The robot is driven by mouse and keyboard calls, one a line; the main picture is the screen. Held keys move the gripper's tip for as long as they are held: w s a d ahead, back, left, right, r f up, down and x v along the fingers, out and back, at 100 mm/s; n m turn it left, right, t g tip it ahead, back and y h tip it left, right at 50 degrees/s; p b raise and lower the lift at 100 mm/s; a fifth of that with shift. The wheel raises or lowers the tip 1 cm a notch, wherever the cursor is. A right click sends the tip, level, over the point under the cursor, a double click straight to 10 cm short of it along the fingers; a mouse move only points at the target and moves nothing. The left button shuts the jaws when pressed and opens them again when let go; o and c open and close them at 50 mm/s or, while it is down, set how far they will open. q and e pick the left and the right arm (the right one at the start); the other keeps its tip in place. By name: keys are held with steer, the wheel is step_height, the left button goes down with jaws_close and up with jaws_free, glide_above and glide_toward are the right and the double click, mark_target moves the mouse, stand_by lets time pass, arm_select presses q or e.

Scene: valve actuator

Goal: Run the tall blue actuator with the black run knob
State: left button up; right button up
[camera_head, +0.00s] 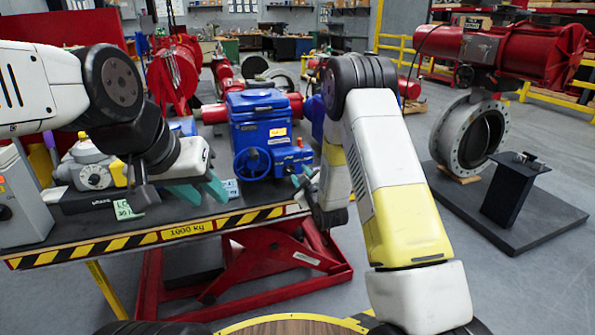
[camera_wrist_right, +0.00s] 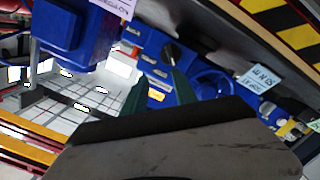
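The tall blue actuator (camera_head: 258,112) stands on the table in the middle of the head view, with a blue handwheel (camera_head: 252,163) on its front. A blue control box sits low on its right side (camera_head: 290,158). In the right wrist view, the box front carries a dark knob (camera_wrist_right: 170,50), partly behind a fingertip. My right gripper (camera_wrist_right: 157,88) is open, its green fingers apart and pointing at the box front, close to the knob; contact cannot be told. My left gripper (camera_head: 199,192) is open and empty, left of the actuator.
A smaller grey and yellow actuator (camera_head: 95,172) and a green note (camera_head: 125,212) are at the left of the table. A striped edge (camera_head: 180,230) bounds the table front. A large red valve actuator (camera_head: 490,50) stands at right.

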mark_target(290, 171)
steer(key=shift+n+t+y, duration=0.4)
steer(key=shift+n+y, duration=0.2)
steer(key=shift+n, duration=0.1)
steer(key=w+a+f, duration=0.1)
steer(key=w, duration=0.1)
steer(key=w+a+f, duration=0.1)
steer(key=w, duration=0.1)
steer(key=w+a+f, duration=0.1)
steer(key=w, duration=0.1)
steer(key=shift+w+f, duration=0.15)
steer(key=shift+w, duration=0.1)
jaws_close()
